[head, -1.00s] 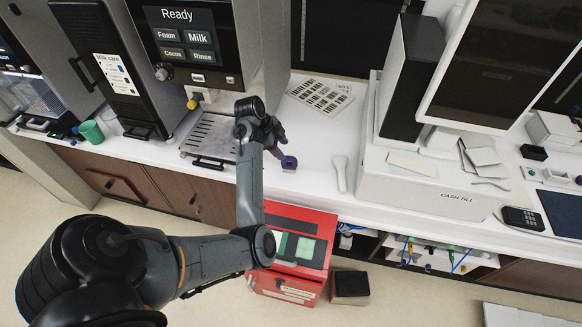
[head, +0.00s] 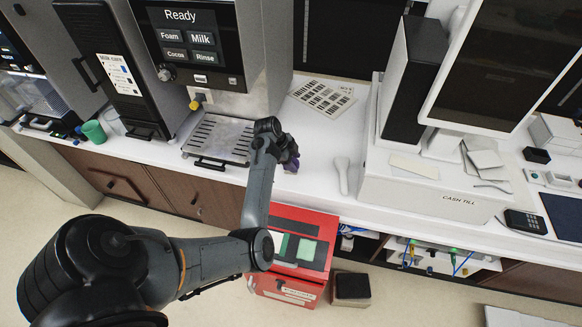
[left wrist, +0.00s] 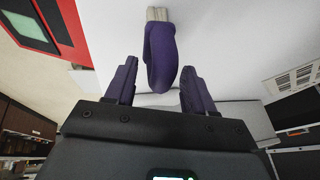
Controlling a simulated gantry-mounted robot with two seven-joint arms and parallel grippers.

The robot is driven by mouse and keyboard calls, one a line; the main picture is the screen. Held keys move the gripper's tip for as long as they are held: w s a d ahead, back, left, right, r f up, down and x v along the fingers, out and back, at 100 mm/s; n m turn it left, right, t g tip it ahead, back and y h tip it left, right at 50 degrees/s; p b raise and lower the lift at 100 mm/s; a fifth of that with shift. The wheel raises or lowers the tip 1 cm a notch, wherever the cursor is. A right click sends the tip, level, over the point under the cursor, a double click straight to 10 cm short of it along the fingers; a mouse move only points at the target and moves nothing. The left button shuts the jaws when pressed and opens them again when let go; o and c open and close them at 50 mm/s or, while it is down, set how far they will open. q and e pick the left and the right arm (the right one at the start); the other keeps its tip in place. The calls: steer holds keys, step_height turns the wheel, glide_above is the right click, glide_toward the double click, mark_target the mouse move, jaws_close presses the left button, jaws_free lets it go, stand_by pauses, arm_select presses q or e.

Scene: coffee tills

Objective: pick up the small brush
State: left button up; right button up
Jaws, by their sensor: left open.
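The small brush (left wrist: 160,55) has a purple handle and pale bristles at its far end, in the left wrist view. It lies on the white counter, its handle end reaching in between my left gripper's fingers. My left gripper (left wrist: 158,82) is open, with one purple finger on each side of the handle and gaps between. In the head view my left gripper (head: 291,162) is low over the counter's front part and hides the brush, or I cannot tell the two apart. My right gripper is not in view.
A white scoop-like object (head: 342,176) lies just right of my left gripper. The coffee machine's drip tray (head: 219,138) is to the left, a barcode sheet (head: 322,96) behind, and the cash till (head: 440,196) to the right. A red box (head: 292,286) stands below the counter's edge.

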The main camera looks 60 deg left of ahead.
arm_select(q)
steer(key=shift+c, duration=0.2)
jaws_close()
steer(key=shift+r, duration=0.1)
steer(key=shift+r, duration=0.45)
step_height(320, 180, up, 3)
steer(key=shift+d+r, duration=0.15)
steer(key=shift+r, duration=0.05)
steer(key=s+d+r, duration=0.1)
steer(key=d+r, duration=0.5)
steer(key=d, duration=0.5)
steer(key=shift+s+r, duration=0.3)
steer(key=shift+d, duration=0.1)
